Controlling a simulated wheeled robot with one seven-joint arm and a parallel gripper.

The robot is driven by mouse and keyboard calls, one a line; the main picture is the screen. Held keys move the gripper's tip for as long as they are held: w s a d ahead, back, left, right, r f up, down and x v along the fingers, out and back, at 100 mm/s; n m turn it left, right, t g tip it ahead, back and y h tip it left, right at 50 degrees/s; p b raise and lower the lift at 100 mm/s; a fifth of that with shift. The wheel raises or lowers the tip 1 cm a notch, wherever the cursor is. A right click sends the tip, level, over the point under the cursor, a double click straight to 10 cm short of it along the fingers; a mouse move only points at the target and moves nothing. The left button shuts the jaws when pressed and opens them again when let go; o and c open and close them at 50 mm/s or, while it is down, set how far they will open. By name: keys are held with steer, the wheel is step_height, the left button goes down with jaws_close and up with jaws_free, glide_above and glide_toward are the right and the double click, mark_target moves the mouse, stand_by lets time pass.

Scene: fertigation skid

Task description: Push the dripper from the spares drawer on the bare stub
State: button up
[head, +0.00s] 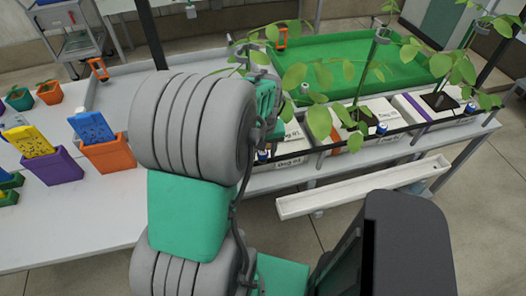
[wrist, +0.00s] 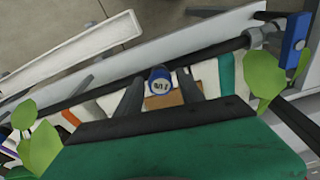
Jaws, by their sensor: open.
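A blue-rimmed round dripper (wrist: 159,75) with a pale marked face sits between the two dark fingers of my gripper (wrist: 159,88) in the wrist view. The fingers are open, with a gap visible on both sides of it. It lies in line with a dark pipe (wrist: 216,57); whether it is fixed to the pipe I cannot tell. In the head view my arm hides most of the gripper. Another blue-topped dripper (head: 382,128) sits on the pipe farther right. I cannot make out a bare stub or the spares drawer.
White slabs (head: 375,107) with leafy plants stand behind the pipe. A white trough (head: 365,188) hangs in front of the bench. A green tray (head: 350,60) lies behind. Orange (head: 108,154) and purple (head: 50,167) holders stand left. A blue valve (wrist: 293,38) and leaves are close to the gripper.

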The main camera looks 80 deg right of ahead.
steer(key=shift+r+p, duration=1.05)
steer(key=shift+r, duration=0.65)
steer(key=shift+o, duration=0.4)
steer(key=o, duration=0.5)
steer(key=shift+r+p, duration=3.1)
steer(key=shift+r, duration=1.35)
steer(key=shift+w, duration=0.1)
